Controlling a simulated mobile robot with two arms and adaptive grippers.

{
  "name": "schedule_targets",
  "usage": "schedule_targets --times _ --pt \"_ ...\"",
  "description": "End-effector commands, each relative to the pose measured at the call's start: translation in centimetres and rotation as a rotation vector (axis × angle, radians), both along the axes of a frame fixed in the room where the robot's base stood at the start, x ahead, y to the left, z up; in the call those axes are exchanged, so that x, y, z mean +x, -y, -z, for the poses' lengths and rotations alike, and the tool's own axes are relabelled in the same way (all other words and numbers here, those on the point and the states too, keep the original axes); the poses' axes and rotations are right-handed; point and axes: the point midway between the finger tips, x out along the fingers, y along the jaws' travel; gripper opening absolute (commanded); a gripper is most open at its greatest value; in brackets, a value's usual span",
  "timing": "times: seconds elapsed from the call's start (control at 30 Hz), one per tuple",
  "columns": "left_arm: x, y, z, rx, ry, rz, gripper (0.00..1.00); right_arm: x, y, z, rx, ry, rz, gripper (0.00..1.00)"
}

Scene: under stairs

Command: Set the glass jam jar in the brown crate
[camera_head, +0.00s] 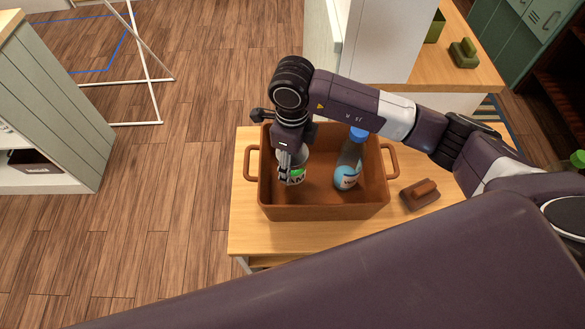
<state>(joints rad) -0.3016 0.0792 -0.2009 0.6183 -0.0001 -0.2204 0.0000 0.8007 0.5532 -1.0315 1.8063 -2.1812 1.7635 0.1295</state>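The brown crate (325,211) stands on a light wooden table, with a handle at each end. The glass jam jar (297,173), with a green and white label, is upright inside the crate's left part. My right gripper (285,171) points down into the crate at the jar. One finger overlaps the jar's left front, and the other finger is hidden. I cannot tell whether the fingers press on the glass or whether the jar touches the crate floor. My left gripper is not in view.
A bottle (348,168) with a blue cap stands in the crate's right part. A brown brush-like block (420,193) lies on the table (243,222) to the right of the crate. A white cabinet stands behind, and a white rack is on the floor at the upper left.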

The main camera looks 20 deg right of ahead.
Motion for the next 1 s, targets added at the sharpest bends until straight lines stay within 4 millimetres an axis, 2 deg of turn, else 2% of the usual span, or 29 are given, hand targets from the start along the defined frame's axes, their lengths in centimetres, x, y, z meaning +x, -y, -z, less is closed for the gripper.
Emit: schedule_targets --times 0.33,0.7,0.73,0.9,1.0 --pt "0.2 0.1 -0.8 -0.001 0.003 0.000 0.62 0.0 0.0 4.0 -0.002 -0.001 0.000 0.08" --pt "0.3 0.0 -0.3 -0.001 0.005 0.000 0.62 0.0 0.0 4.6 0.000 0.002 -0.001 0.08" --pt "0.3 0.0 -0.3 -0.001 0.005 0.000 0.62 0.0 0.0 4.6 -0.001 0.001 -0.001 0.53" --pt "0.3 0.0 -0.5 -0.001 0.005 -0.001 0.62 0.0 0.0 4.5 -0.001 0.001 -0.001 0.69" --pt "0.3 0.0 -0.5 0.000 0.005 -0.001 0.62 0.0 0.0 4.5 -0.001 0.001 -0.001 0.69"
